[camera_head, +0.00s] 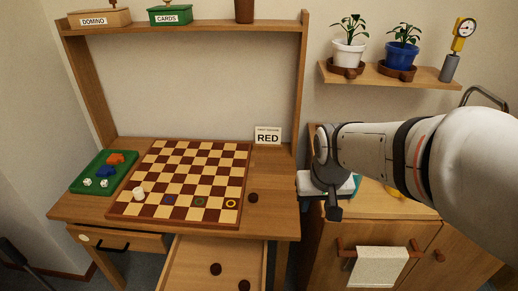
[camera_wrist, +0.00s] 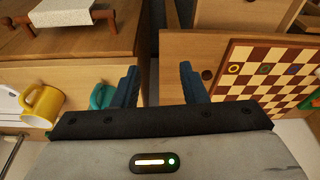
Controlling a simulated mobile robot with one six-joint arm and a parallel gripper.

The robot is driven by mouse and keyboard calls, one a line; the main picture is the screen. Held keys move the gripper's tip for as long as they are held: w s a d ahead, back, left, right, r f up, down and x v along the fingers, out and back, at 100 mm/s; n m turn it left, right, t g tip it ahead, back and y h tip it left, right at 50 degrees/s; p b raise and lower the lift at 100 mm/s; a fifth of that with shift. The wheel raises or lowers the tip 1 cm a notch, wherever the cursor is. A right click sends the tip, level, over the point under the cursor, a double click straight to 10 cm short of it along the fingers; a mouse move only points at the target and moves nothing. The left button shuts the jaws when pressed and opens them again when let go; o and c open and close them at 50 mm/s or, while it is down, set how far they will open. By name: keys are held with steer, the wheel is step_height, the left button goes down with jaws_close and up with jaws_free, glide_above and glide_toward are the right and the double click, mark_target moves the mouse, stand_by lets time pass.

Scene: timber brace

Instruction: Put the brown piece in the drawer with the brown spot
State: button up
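A dark brown round piece (camera_head: 253,197) lies on the desk just right of the chequered board; it also shows in the wrist view (camera_wrist: 207,75). The desk's right drawer (camera_head: 190,262) is pulled open, with two dark brown pieces (camera_head: 216,269) (camera_head: 243,285) inside. The left drawer (camera_head: 145,242) looks shut and has a pale spot (camera_head: 85,239) and a dark handle. I cannot make out a brown spot on either drawer. My gripper (camera_wrist: 159,76) is open and empty, its blue fingers apart. In the head view it is above the cabinet, right of the desk.
The board (camera_head: 180,180) carries a white piece (camera_head: 138,193). A green tray (camera_head: 104,172) with dice sits left of it. A sign reading RED (camera_head: 268,135) stands behind. The cabinet has a towel on a bar (camera_head: 378,266). A yellow mug (camera_wrist: 40,105) is near my gripper.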

steer(key=w+a+f+n+b, duration=0.1)
steer(key=w+a+f, duration=0.25)
steer(key=w, duration=0.25)
steer(key=w+a+f+b, duration=0.2)
steer(key=w+a+f, duration=0.15)
steer(key=w, duration=0.35)
steer(key=n+t+y+b, duration=0.1)
steer(key=t+b, duration=0.1)
glide_toward(253, 197)
steer(key=shift+g, duration=0.3)
steer(key=x, duration=0.5)
steer(key=b+x, duration=0.1)
steer(key=x, duration=0.2)
steer(key=shift+w+f, duration=0.15)
steer(key=shift+w, duration=0.3)
steer(key=shift+c, duration=0.6)
steer(key=c, duration=0.6)
